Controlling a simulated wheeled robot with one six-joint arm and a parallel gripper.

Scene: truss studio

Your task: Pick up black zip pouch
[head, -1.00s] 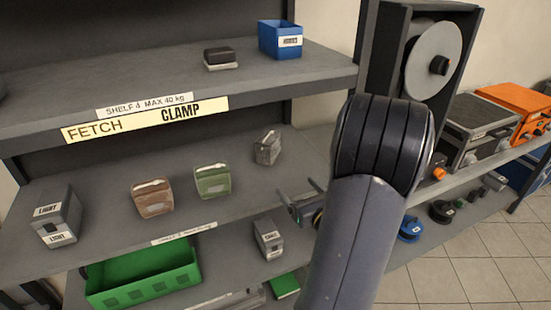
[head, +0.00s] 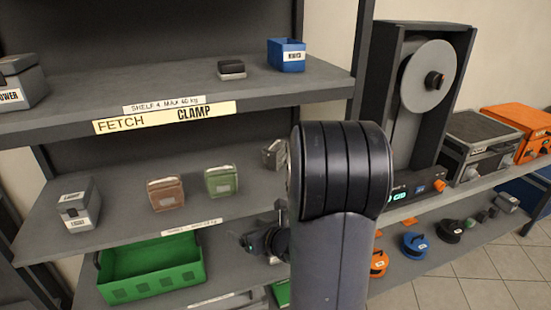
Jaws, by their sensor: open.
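The black zip pouch (head: 272,154) looks dark grey and stands on the middle shelf (head: 120,205), towards the back. My arm hides its right side. A brown pouch (head: 166,194) and a green pouch (head: 221,182) stand to its left on the same shelf. My gripper (head: 246,241) shows small and dark left of my arm, below the pouch in the picture and in front of the shelf edge. It is open, apart from the pouch, with nothing seen in it. My arm hides part of the wrist.
A grey labelled box (head: 76,206) stands at the shelf's left end. The upper shelf (head: 170,90) overhangs the pouches and carries a blue bin (head: 287,56) and a small black-topped block (head: 231,69). A green crate (head: 150,275) sits below. A reel machine (head: 425,90) stands right.

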